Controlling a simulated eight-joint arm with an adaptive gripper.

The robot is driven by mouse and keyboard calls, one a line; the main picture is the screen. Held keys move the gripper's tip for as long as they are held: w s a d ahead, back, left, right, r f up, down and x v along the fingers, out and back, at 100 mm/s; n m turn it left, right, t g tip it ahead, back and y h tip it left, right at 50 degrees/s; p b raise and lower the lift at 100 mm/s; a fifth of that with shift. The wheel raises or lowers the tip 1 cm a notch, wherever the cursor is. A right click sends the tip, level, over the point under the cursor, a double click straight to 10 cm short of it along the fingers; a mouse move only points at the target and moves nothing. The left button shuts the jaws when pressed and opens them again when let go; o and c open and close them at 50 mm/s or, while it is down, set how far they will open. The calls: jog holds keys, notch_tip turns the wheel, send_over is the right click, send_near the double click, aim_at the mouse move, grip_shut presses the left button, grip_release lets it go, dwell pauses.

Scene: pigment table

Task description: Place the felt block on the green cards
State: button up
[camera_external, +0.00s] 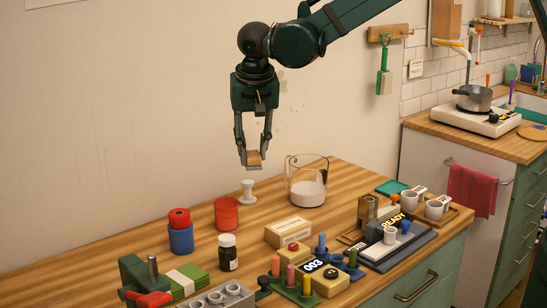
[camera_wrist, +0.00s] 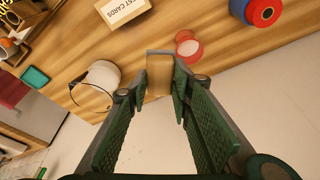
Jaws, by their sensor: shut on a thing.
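My gripper (camera_external: 254,156) is shut on a small tan block with a grey edge, which looks like the felt block (camera_wrist: 159,82). It holds the block high above the back of the table, well clear of the surface. In the wrist view the block sits between the fingertips of my gripper (camera_wrist: 160,72). The green cards (camera_external: 196,273), a stack with a pale band, lie at the front left of the table, next to a dark green and red tool. I do not see the green cards in the wrist view.
A glass beaker (camera_external: 307,190), a white spool-like piece (camera_external: 248,193) and a red cup (camera_external: 227,213) stand below my gripper. A red-and-blue stack (camera_external: 180,238) and a dark jar (camera_external: 228,258) stand near the cards. A labelled box (camera_external: 289,232) and several pegs and trays fill the right.

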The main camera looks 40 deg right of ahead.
jog(key=s+a+n, duration=0.2)
jog(key=a, duration=0.7)
jog(key=s+a+n, duration=0.2)
jog(key=a, duration=0.6)
jog(key=n+y, duration=0.2)
send_over(177, 275)
jog(key=s, duration=0.1)
jog(key=shift+t, duration=0.3)
jog(key=shift+s+f, duration=0.15)
jog(key=shift+f, duration=1.2)
jog(key=shift+s+f, duration=0.1)
jog(key=shift+f, duration=1.25)
jog(key=shift+f, duration=0.1)
jog(key=shift+f, duration=3.05)
jog(key=shift+f, duration=1.85)
jog(key=shift+f, duration=0.2)
